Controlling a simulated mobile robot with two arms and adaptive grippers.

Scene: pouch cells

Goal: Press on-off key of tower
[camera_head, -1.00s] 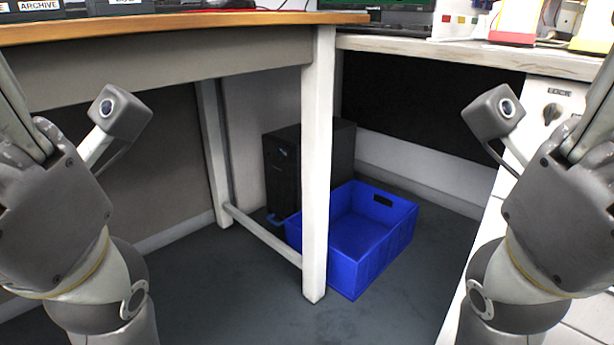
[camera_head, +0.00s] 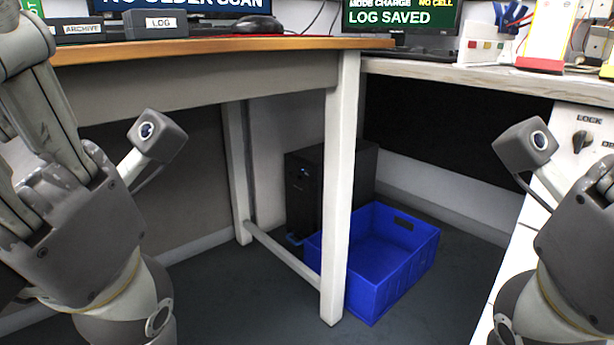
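The tower is a black computer case (camera_head: 302,190) standing on the floor under the desk, behind the desk's white front leg. A small light spot (camera_head: 301,173) shows high on its front face; I cannot tell whether it is the key. The leg and a blue crate hide part of the tower. My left arm is at the left and my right arm at the right, both well apart from the tower. The fingers of both grippers are outside the picture.
The blue crate (camera_head: 428,250) stands on the floor right of the white desk leg (camera_head: 338,200). A low crossbar (camera_head: 283,254) runs back from that leg. A white cabinet with a LOCK knob (camera_head: 581,141) is at right. The floor in front is clear.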

